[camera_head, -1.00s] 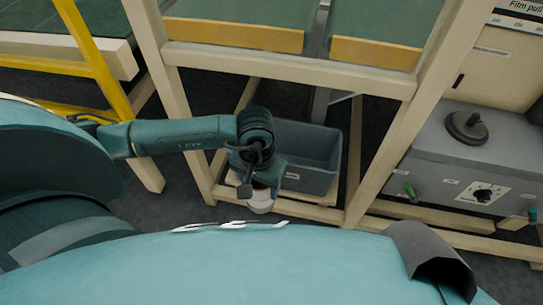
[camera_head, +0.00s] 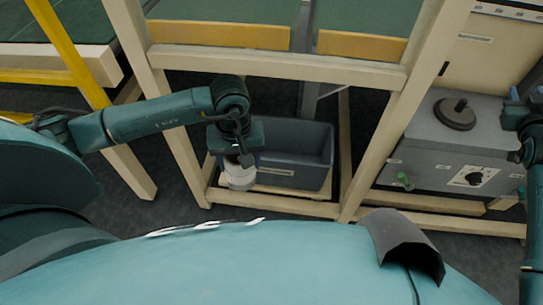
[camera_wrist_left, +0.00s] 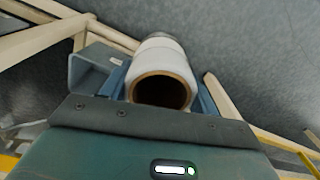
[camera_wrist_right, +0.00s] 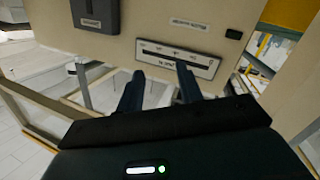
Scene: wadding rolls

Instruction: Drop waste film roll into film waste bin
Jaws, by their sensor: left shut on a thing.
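The waste film roll (camera_wrist_left: 163,62) is white with a brown cardboard core; in the left wrist view it sits between the fingers of my left gripper (camera_wrist_left: 165,85), which is shut on it. In the head view the roll (camera_head: 239,174) hangs below my left gripper (camera_head: 237,158), in front of the left end of the grey bin (camera_head: 295,155). The bin stands low inside the wooden frame. Part of the bin also shows in the left wrist view (camera_wrist_left: 92,66). My right gripper (camera_wrist_right: 160,88) is open with nothing between its fingers.
A wooden frame post (camera_head: 405,120) stands right of the bin, and a beam (camera_head: 275,63) crosses above it. A grey machine (camera_head: 450,145) with a round knob stands at the right. A yellow rail (camera_head: 68,50) is at the left. My right arm shows at the right edge.

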